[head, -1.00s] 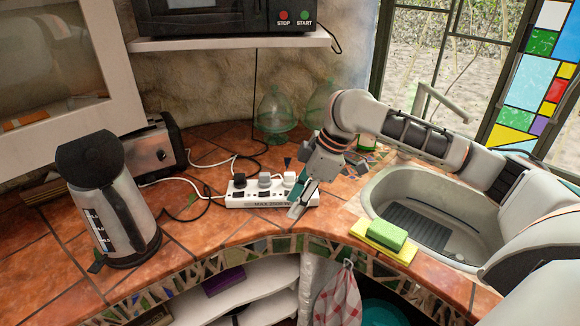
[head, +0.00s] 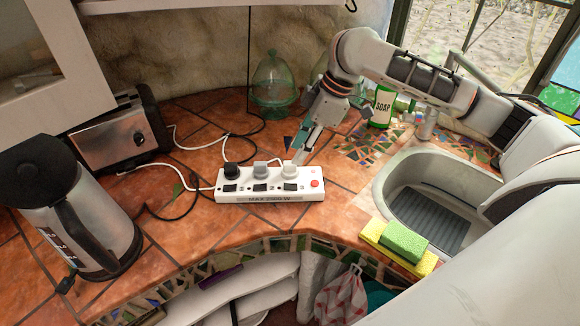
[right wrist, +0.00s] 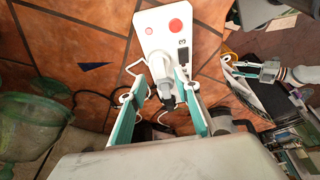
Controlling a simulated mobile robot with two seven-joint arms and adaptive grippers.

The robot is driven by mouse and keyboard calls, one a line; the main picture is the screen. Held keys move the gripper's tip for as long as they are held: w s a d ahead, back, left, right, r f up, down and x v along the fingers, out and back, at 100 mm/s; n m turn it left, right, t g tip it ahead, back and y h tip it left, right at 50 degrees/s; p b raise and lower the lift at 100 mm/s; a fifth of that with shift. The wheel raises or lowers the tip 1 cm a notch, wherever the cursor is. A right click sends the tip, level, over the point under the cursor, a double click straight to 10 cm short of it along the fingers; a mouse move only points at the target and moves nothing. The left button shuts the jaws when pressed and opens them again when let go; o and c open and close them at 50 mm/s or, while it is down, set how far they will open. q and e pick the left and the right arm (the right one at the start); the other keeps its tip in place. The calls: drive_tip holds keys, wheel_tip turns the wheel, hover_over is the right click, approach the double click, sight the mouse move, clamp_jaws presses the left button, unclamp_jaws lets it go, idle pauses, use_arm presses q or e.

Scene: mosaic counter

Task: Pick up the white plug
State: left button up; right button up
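The white plug (head: 290,170) sits upright in the white power strip (head: 262,197), in the socket nearest the red button. It also shows in the right wrist view (right wrist: 159,66). My right gripper (head: 299,157) is above and just behind the plug in the head view. In the right wrist view its two teal-padded fingers (right wrist: 160,88) are apart, one on each side of the row of plugs. I see no firm contact with the plug. My left gripper (right wrist: 238,68) shows small at the right of the right wrist view, with its fingers apart; it is outside the head view.
A kettle (head: 75,215) and toaster (head: 120,130) are at left. A sponge (head: 404,242), sink (head: 440,185) and soap bottle (head: 383,105) are at right. Green glassware (head: 273,85) stands behind.

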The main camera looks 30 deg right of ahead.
sight(290, 163)
drive_tip(key=x, duration=0.6)
drive_tip(key=shift+a, duration=0.15)
drive_tip(key=shift+c, duration=0.4)
drive_tip(key=c, duration=0.7)
